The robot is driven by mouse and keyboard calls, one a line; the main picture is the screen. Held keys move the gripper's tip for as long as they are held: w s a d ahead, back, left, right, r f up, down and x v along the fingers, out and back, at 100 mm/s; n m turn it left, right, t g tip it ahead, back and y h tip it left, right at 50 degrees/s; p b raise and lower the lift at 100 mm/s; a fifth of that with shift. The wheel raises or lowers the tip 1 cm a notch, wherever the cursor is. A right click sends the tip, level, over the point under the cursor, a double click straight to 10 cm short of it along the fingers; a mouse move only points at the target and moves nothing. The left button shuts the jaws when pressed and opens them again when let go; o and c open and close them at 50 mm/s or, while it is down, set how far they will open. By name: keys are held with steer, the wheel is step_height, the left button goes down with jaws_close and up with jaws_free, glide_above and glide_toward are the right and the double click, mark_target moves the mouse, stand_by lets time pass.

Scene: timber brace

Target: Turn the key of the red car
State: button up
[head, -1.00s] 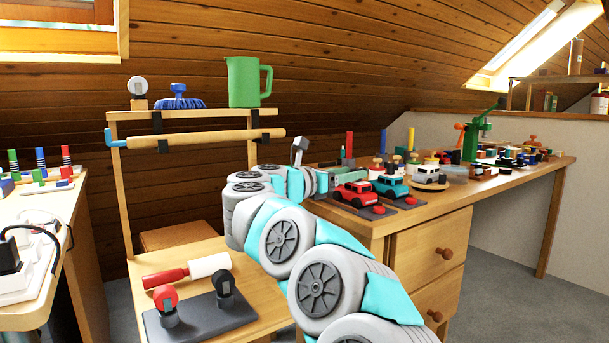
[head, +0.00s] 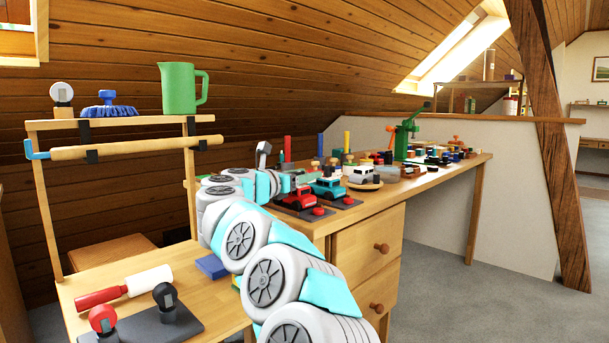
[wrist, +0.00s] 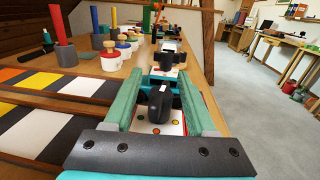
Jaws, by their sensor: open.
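The red car (head: 300,198) stands on a dark base at the near edge of the workbench in the head view, with a round red knob (head: 318,211) beside its front. My gripper (head: 290,182) is just behind and left of the red car, partly hidden by my arm and the car. In the wrist view my gripper (wrist: 160,88) is open, with two teal fingers either side of a black rounded piece (wrist: 158,103) above a white panel with coloured dots. I cannot tell whether the fingers touch it. The red car is not clearly identifiable in the wrist view.
A teal car (head: 328,188) with its own red knob (head: 348,201) stands right beside the red car. A white car (head: 362,175) and several small toys crowd the bench behind. Drawers (head: 365,242) are below. The floor to the right is clear.

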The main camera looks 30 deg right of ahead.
jaws_close()
stand_by(0.4)
